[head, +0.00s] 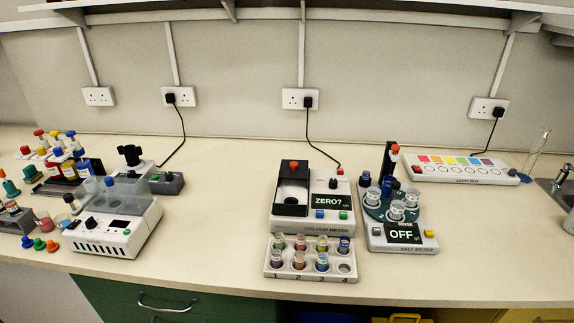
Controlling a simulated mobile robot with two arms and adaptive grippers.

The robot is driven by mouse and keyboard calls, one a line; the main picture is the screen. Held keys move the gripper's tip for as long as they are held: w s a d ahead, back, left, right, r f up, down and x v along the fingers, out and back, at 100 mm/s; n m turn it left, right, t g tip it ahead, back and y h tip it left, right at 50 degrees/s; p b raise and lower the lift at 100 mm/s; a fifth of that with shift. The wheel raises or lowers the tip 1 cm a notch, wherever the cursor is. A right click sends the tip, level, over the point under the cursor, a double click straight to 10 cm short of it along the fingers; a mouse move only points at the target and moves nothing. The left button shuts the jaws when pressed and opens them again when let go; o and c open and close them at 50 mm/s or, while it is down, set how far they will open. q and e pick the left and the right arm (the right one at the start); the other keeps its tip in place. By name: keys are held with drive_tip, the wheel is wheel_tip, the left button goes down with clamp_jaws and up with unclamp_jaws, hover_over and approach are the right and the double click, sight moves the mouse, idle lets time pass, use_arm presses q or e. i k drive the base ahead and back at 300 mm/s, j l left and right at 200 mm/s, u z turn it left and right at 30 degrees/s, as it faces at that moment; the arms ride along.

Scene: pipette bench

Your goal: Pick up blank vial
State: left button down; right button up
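A white vial rack (310,277) stands at the front of the bench, just before the colour meter (313,227). It holds several small capped vials in two rows, with numbers along its front edge. The back-row vial at the right end (344,244) looks blue-topped, and the front hole at the right end (345,268) looks empty. No label reads "blank" at this size, so I cannot tell which vial is the blank one. The meter's display reads "ZERO?" and its dark sample well (292,199) looks open. Neither of my grippers is in view.
A salt meter (402,236) reading "OFF", with cups on a round carrier, stands right of the rack. A light box (460,169) lies behind it. A white machine with a clear cover (118,222) and coloured bottles are at left. Bench between machine and rack is clear.

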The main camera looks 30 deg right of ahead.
sight(344, 240)
drive_tip(key=z, duration=1.25)
